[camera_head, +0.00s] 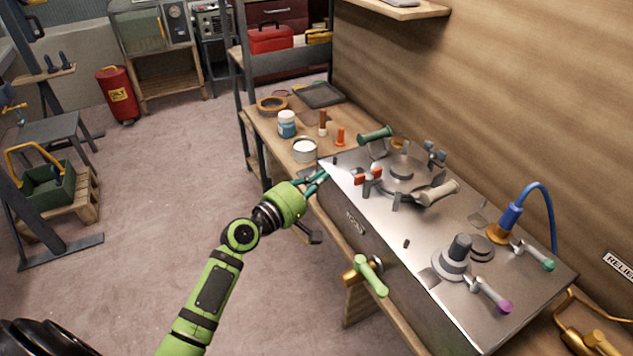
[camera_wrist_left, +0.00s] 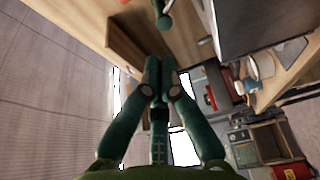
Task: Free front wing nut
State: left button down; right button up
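A round hatch-like fitting (camera_head: 402,178) sits on the steel top of the bench unit. A red wing nut (camera_head: 368,177) stands at its near left edge, and a blue-grey wing nut (camera_head: 435,154) at its far right. My left gripper (camera_head: 326,174) is left of the red wing nut, by the unit's left corner, apart from the nut. In the left wrist view its teal fingers (camera_wrist_left: 159,66) converge with their tips together and nothing visible between them. The wing nuts cannot be made out in that view. My right gripper is not in view.
A green handle (camera_head: 374,134) and a beige handle (camera_head: 437,193) flank the fitting. A light green lever (camera_head: 371,275) sticks out from the unit's front. A white tin (camera_head: 304,150) and a blue-white jar (camera_head: 287,123) stand close beyond my gripper.

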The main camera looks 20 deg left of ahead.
aim_at(368, 184)
pick_arm(q)
jog(key=w+d+p, duration=0.2)
jog(key=w+d, duration=0.1)
jog(key=d, duration=0.2)
jog(key=shift+w+d, duration=0.15)
jog(key=shift+w, duration=0.15)
dwell(0.4)
